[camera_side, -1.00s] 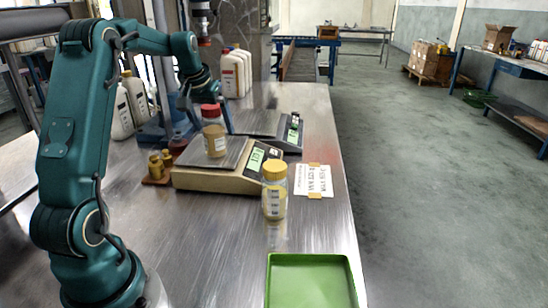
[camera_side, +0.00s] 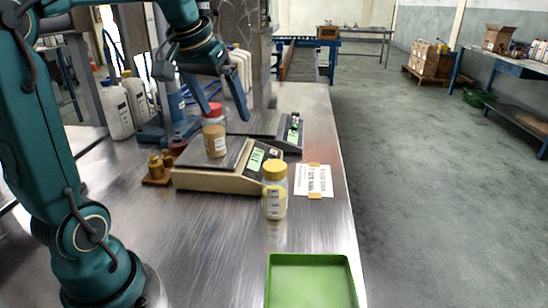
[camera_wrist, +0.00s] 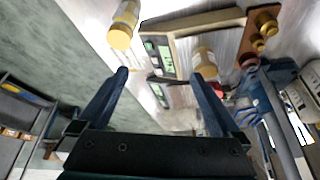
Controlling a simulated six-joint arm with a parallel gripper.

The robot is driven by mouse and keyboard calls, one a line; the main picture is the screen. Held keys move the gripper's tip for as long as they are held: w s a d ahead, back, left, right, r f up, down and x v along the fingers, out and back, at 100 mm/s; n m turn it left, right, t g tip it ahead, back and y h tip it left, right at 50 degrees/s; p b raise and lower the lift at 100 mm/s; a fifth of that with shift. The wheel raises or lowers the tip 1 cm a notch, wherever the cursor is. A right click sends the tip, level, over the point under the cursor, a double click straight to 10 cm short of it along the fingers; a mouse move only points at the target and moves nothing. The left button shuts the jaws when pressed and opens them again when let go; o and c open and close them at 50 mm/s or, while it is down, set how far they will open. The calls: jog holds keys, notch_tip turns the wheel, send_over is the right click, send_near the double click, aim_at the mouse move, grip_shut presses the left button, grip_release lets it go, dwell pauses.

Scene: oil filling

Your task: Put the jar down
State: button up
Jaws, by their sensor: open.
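A small tan jar (camera_side: 214,141) stands upright on the pan of the beige scale (camera_side: 215,181). It also shows in the wrist view (camera_wrist: 205,63). A clear jar with a yellow lid (camera_side: 275,190) stands upright on the steel table in front of the scale, and it shows at the top of the wrist view (camera_wrist: 124,26). A red-lidded container (camera_side: 213,112) stands behind the scale, partly hidden. My gripper (camera_side: 225,114) is open and empty, above the scale area and apart from the jars. Its two spread fingers show in the wrist view (camera_wrist: 159,75).
A second, darker scale (camera_side: 267,126) stands behind. Brass weights (camera_side: 157,165) sit in a wooden block at left. A green tray (camera_side: 310,282) lies at the front right, and a paper label (camera_side: 313,180) lies near the right edge.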

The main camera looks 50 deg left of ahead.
jog(key=s+d+f+m+t+h, duration=0.1)
jog(key=s+d+f+m+h, duration=0.1)
jog(key=s+d+f+m, duration=0.3)
jog(key=s+d+f, duration=0.3)
jog(key=s+d, duration=0.3)
jog(key=d, duration=0.3)
jog(key=shift+s+d, duration=0.15)
jog(key=shift+s, duration=0.1)
dwell(0.6)
